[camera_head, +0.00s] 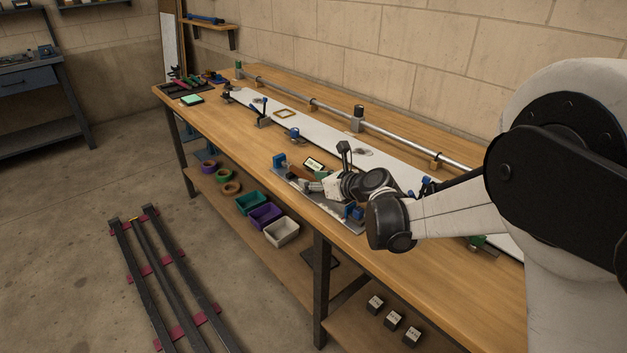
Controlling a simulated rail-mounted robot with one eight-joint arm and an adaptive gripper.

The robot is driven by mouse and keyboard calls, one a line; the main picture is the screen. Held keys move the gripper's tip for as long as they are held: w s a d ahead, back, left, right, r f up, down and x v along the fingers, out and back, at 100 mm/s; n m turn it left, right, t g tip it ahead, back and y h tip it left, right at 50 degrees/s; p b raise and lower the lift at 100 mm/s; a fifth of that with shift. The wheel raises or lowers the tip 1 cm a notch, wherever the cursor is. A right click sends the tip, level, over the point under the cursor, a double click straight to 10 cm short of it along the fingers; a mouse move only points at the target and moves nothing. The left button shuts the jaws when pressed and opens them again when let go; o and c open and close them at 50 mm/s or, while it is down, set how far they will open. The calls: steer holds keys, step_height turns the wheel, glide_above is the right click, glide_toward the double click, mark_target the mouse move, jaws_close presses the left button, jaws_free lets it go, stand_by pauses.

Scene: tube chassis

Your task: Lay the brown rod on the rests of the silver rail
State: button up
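A short brown piece, which looks like the brown rod (299,173), shows at the front edge of the workbench beside my gripper (310,184). My gripper is low over a grey plate with a blue block (279,160) at its far end and another blue block (353,211) at its near end. My wrist hides much of the plate. The fingers are too small to tell whether they are open or touch the rod. A long silver rail (285,91) runs along the back of the bench on several small supports. I cannot tell which parts are its rests.
A long white strip (385,165) lies along the bench between the silver rail and the plate, with blue and black fixtures along it. Bins (282,232) sit on the lower shelf. The wall backs the bench.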

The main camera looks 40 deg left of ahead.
steer(key=shift+r, duration=0.1)
steer(key=shift+r, duration=0.25)
steer(key=p+v, duration=0.1)
steer(key=v, duration=0.7)
steer(key=p+v, duration=0.1)
steer(key=v, duration=0.3)
steer(key=shift+r+p, duration=0.3)
